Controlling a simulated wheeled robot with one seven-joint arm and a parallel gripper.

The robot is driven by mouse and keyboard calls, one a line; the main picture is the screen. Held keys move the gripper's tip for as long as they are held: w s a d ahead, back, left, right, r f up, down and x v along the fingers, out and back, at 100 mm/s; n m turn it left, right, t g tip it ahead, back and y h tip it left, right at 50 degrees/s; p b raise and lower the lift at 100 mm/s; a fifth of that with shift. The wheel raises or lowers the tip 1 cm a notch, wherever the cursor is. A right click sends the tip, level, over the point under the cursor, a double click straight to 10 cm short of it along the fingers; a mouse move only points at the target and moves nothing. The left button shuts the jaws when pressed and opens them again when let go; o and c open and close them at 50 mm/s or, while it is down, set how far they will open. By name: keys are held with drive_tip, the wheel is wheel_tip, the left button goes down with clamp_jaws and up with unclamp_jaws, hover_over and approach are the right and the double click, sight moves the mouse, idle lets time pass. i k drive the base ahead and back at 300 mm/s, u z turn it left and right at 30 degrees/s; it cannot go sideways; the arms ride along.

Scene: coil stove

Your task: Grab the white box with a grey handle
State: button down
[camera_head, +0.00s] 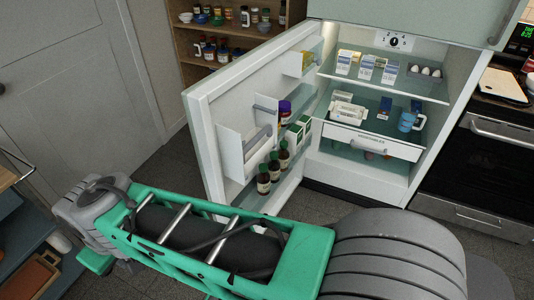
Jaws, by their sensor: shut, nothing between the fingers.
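The fridge (455,75) stands open, with its door swung out to the left. A white box-like item (348,110) sits on the left of the middle glass shelf. It is small here, and I cannot make out a grey handle on it clearly. A white compartment (231,150) with a grey bar (258,138) across its front is on the inside of the door. My gripper is outside this view. My green and grey arm crosses the foreground, apart from both white items.
Cartons (366,68) and eggs (425,71) sit on the top shelf. A blue mug (407,121) stands right of the white item, above a white drawer (365,141). Dark bottles (273,168) line the low door rack. An oven (487,165) is at right. Floor shows left of the door.

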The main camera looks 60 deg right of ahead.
sight(250, 145)
drive_tip(key=z, duration=1.45)
drive_tip(key=k, duration=1.25)
drive_tip(key=u, duration=0.6)
drive_tip(key=i, duration=0.85)
drive_tip(key=u, duration=0.1)
